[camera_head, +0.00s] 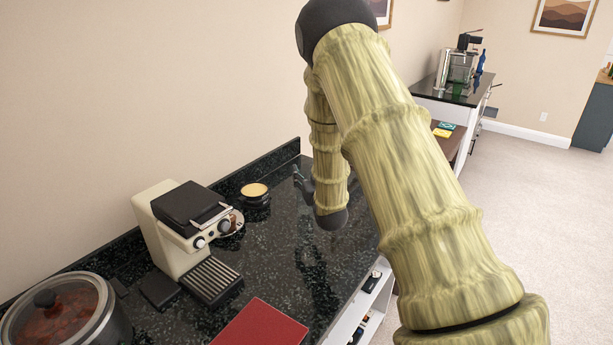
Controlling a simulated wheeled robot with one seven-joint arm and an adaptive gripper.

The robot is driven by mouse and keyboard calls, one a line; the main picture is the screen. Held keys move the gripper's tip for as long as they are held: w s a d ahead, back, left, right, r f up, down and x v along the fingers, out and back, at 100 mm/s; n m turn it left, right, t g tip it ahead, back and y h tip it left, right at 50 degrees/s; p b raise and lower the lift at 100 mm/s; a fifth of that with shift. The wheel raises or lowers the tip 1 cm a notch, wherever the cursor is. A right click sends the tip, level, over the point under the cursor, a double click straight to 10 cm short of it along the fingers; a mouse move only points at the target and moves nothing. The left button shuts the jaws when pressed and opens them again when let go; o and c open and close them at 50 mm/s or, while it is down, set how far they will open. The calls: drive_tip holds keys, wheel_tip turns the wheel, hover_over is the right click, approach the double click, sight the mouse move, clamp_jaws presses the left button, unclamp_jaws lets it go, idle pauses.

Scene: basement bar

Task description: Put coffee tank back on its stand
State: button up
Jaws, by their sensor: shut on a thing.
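A cream and black coffee machine (190,235) stands on the black speckled counter, with a ribbed drip tray at its front. My gripper (302,181) shows only as a small dark grey piece beside my arm's lower end, above the counter and right of the machine. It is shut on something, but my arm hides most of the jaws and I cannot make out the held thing. I cannot pick out the coffee tank or its stand for sure. A flat black piece (159,289) lies left of the drip tray.
A round dark container with a tan top (255,191) stands behind the machine. A glass-lidded pot (62,320) is at the lower left. A red book-like block (262,325) lies at the counter's front. The counter (285,235) is clear between the machine and my arm.

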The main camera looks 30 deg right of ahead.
drive_tip(key=shift+f, duration=0.9)
drive_tip(key=shift+f, duration=0.1)
drive_tip(key=o, duration=1.5)
